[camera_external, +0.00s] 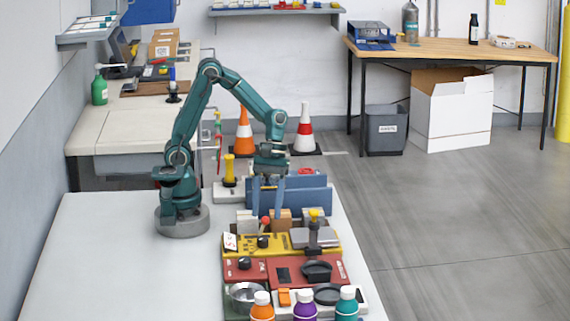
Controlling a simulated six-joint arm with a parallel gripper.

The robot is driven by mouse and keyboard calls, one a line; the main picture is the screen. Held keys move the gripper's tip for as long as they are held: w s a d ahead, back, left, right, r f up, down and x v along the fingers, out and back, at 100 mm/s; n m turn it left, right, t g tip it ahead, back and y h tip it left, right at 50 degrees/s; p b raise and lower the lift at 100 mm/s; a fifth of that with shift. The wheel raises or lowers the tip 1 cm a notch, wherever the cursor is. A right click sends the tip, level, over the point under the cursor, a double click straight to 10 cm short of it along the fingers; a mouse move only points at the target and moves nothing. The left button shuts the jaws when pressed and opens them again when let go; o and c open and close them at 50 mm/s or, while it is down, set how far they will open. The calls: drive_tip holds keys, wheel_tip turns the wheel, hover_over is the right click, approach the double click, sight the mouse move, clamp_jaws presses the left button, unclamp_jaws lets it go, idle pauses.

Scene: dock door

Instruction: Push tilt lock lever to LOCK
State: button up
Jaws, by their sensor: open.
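My teal arm reaches over the row of devices, and my gripper (267,208) points down with its two bluish fingers apart. The fingers are in front of a blue block-like device (308,194), above small grey and tan blocks. No lever is between the fingers that I can make out. I cannot tell which part is the tilt lock lever, and no LOCK marking is legible. A small red-ball knob (265,221) stands just below the fingers. A black post with a yellow top (313,216) stands to their right. A yellow upright handle (229,169) is behind left.
A yellow panel (275,246), a red panel (284,272) and several bottles with coloured caps (305,306) crowd the table in front of my gripper. The pale table's left side (110,260) is clear. Two cones (304,132) stand on the floor behind.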

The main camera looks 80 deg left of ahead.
drive_tip(key=shift+s+d+f, duration=0.1)
drive_tip(key=shift+d+f, duration=0.1)
drive_tip(key=shift+f, duration=0.35)
drive_tip(key=shift+c, duration=0.3)
clamp_jaws()
drive_tip(key=shift+s+r+m+t, duration=0.2)
drive_tip(key=shift+s+m+t, duration=0.1)
drive_tip(key=shift+s+t, duration=0.85)
drive_tip(key=shift+w, duration=0.2)
drive_tip(key=shift+o, duration=0.3)
unclamp_jaws()
